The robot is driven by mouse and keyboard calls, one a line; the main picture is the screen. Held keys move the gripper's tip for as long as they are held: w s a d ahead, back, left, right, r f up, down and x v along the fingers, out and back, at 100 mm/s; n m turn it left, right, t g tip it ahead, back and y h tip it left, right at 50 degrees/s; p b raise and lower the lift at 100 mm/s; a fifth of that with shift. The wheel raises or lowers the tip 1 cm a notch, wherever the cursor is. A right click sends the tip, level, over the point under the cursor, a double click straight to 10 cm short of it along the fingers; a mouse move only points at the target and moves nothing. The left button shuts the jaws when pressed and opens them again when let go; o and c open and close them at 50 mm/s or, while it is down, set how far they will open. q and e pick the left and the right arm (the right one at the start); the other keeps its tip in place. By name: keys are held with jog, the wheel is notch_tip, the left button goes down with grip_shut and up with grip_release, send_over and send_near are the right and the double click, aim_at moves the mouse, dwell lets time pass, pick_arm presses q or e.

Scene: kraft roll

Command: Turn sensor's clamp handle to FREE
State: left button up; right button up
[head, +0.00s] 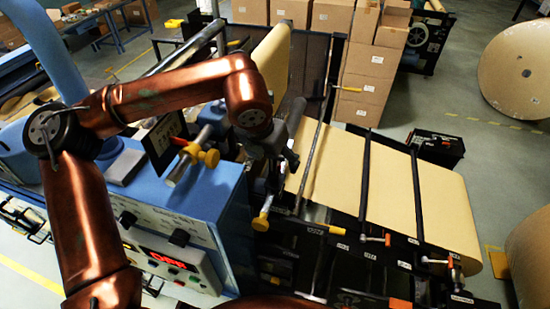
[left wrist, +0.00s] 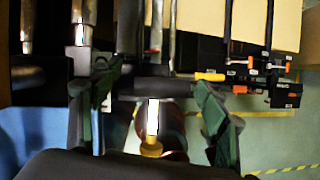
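My left gripper (head: 275,152) hangs over the machine, between the blue cabinet and the kraft web. In the left wrist view the two dark green fingers of this gripper (left wrist: 152,100) stand wide apart and nothing is gripped. A pale rod with a yellow knob (left wrist: 151,146) shows between them, and a dark horizontal bar crosses near the fingertips. In the head view a yellow-ended handle (head: 262,216) sits below the gripper at the web's left edge. I cannot tell for certain which handle is the sensor's clamp, and no FREE mark is readable. My right gripper is out of view.
A blue cabinet (head: 205,205) with a control panel and red display stands left of the gripper. The kraft web (head: 385,190) runs under dark bars at right. Orange-handled levers (head: 387,240) line its front edge. Stacked cartons (head: 372,75) stand behind; large rolls (head: 515,65) lie right.

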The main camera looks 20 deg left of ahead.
pick_arm(q)
jog(key=shift+w, duration=0.1)
jog(key=c, duration=1.7)
